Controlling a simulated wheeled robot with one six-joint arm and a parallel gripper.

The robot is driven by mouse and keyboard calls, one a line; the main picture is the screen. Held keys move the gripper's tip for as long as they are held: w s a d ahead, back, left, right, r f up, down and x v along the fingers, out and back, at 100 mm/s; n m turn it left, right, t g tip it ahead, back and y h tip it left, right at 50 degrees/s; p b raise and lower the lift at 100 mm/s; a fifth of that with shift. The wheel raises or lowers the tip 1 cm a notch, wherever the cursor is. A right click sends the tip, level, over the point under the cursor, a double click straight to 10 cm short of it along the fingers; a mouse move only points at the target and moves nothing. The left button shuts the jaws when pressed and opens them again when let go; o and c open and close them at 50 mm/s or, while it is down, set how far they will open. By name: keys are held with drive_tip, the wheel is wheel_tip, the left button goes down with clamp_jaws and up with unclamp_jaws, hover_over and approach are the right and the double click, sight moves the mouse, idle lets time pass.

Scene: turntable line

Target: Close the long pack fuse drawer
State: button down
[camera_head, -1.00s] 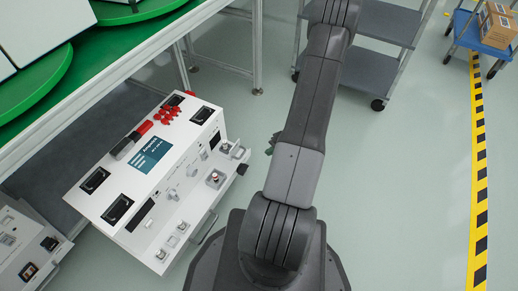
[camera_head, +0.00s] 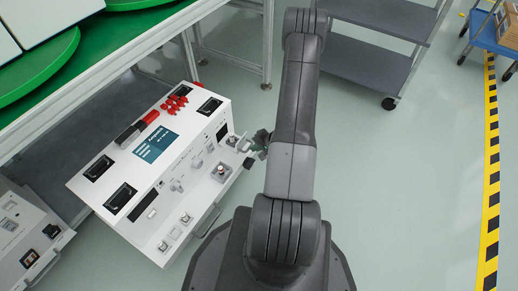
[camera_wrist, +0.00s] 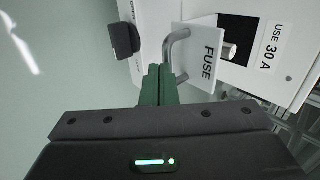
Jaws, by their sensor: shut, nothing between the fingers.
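The long white pack (camera_head: 150,185) stands at the left in the head view, with red parts and a dark screen on top. Its fuse drawer (camera_head: 240,144) sticks out at the far end of the front side. In the wrist view the drawer's white FUSE plate (camera_wrist: 196,50) stands out from the pack, with a bent metal handle (camera_wrist: 168,42) and a metal cylinder behind the plate. My gripper (camera_wrist: 159,72) has its green fingers shut and empty, their tips just by the handle; I cannot tell if they touch. In the head view my gripper (camera_head: 262,142) is small, beside the drawer.
A black knob (camera_wrist: 124,40) sits near the handle. A second white unit (camera_head: 30,235) stands at lower left. A green-topped table (camera_head: 105,60) is behind the pack. A grey cart (camera_head: 375,65) stands at the back right.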

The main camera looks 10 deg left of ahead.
sight(234, 140)
drive_tip(key=w+a+b, duration=0.1)
drive_tip(key=a, duration=0.2)
drive_tip(key=w+a+b, duration=0.1)
drive_tip(key=a+b, duration=0.1)
drive_tip(key=a, duration=0.1)
drive_tip(key=w+a+b, duration=0.1)
drive_tip(key=a+b, duration=0.1)
drive_tip(key=a, duration=0.1)
drive_tip(key=shift+w+f, duration=0.15)
drive_tip(key=shift+w+a+r, duration=0.2)
drive_tip(key=shift+a, duration=0.25)
